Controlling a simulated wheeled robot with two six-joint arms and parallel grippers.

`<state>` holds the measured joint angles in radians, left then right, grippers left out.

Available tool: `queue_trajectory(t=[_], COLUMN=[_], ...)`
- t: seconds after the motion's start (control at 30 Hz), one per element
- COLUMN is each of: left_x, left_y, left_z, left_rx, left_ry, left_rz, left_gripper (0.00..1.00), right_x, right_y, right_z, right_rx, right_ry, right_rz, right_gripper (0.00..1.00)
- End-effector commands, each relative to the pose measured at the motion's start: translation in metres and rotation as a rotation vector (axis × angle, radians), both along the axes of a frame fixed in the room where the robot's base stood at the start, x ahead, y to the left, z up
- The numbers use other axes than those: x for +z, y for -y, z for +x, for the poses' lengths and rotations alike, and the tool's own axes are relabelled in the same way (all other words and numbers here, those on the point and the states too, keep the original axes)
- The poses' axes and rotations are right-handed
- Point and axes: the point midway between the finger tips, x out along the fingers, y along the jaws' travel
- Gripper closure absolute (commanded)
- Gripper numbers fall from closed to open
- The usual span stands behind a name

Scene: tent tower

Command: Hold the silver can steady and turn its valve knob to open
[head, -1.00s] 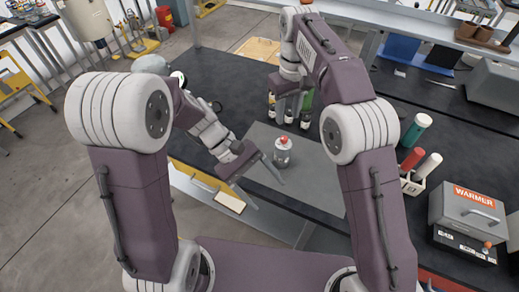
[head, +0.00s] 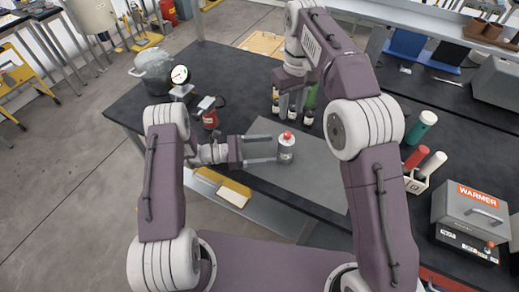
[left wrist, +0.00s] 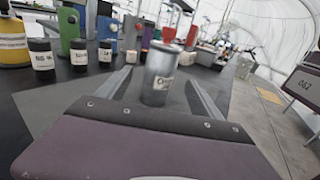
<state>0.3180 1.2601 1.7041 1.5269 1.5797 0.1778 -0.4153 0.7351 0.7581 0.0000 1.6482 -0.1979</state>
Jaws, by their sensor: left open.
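The silver can (head: 286,151) stands upright on the grey mat (head: 312,178), with a red valve knob (head: 287,135) on top. My left gripper (head: 275,148) is open and level, its two fingers pointing right at the can, with the tips near its left side. In the left wrist view the labelled can (left wrist: 160,78) shows between the open fingers (left wrist: 158,76), with a gap on each side. My right gripper (head: 291,104) hangs above the back of the mat, near small dark bottles; its jaw opening is unclear.
Small dark bottles (head: 308,118) stand behind the can. A red canister (head: 210,119), a gauge (head: 180,75) and a grey pot (head: 153,70) are at the table's left. A rack of tubes (head: 415,182) and a warmer box (head: 466,222) are at right. The mat right of the can is clear.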

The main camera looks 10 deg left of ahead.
Motion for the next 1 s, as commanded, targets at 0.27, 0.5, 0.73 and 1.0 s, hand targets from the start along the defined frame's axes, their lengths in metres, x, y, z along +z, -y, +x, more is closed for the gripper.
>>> queue_trajectory(t=[0.27,0.5,0.73,1.0], left_x=[0.000,0.000,0.000,0.000], left_y=[0.052,0.067,0.067,0.067], left_z=[0.013,0.018,0.018,0.018], left_rx=[-0.005,-0.001,-0.001,-0.001], left_ry=[0.001,0.000,0.000,0.001], left_rz=[0.001,0.001,0.001,0.001], left_gripper=[0.25,0.25,0.36,1.00], right_x=[0.000,0.000,0.000,0.000], right_y=[0.000,0.000,0.000,0.000], right_z=[0.000,0.000,0.000,0.000], right_rx=[0.000,0.000,0.000,0.000], right_ry=[0.000,0.000,0.000,0.000], right_rz=[0.000,0.000,0.000,0.000], right_gripper=[0.64,0.64,0.64,0.64])
